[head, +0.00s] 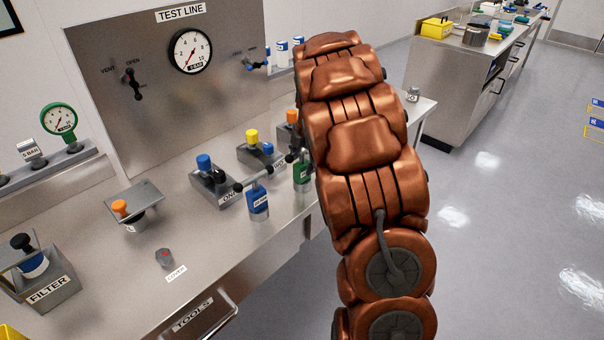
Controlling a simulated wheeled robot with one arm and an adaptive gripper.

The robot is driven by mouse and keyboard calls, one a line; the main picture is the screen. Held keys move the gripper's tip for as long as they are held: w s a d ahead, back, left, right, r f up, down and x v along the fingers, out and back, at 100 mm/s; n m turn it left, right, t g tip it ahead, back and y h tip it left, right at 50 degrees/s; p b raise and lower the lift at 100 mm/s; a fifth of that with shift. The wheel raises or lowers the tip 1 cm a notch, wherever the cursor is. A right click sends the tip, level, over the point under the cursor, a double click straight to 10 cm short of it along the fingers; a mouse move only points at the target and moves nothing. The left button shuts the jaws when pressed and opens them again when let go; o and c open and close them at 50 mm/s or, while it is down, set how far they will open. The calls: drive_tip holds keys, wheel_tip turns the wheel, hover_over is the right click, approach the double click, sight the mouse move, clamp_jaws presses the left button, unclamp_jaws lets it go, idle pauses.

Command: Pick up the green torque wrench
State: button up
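A green piece (303,174), which looks like the green torque wrench, stands at the bench's front edge, directly left of my copper-coloured arm. It has a pale label and dark parts at its top. My arm covers part of it, so its full shape is hidden. A similar blue tool (257,203) with a dark crossbar handle stands just left of it. My arm rises through the middle of the head view. My gripper does not show; it seems hidden behind the arm, so I cannot tell where it is relative to the green piece.
The steel bench (215,245) holds blue (204,162), yellow (252,136) and orange (291,116) topped blocks behind the tools. An orange-knobbed piece (120,208) and a filter block (45,285) stand left. A gauge panel (150,60) rises behind. Floor (500,230) at right is clear.

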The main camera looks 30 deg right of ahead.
sight(302, 150)
clamp_jaws()
idle(0.3)
drive_tip(key=shift+r, duration=0.1)
drive_tip(key=shift+r+b, duration=1)
drive_tip(key=shift+r, duration=0.7)
drive_tip(key=s+a+r+b, duration=0.1)
drive_tip(key=s+a+b, duration=0.3)
drive_tip(key=s+a, duration=0.4)
drive_tip(key=s, duration=0.5)
drive_tip(key=shift+s+a+r+b, duration=0.2)
drive_tip(key=shift+s+r+b, duration=0.1)
drive_tip(key=shift+b, duration=0.1)
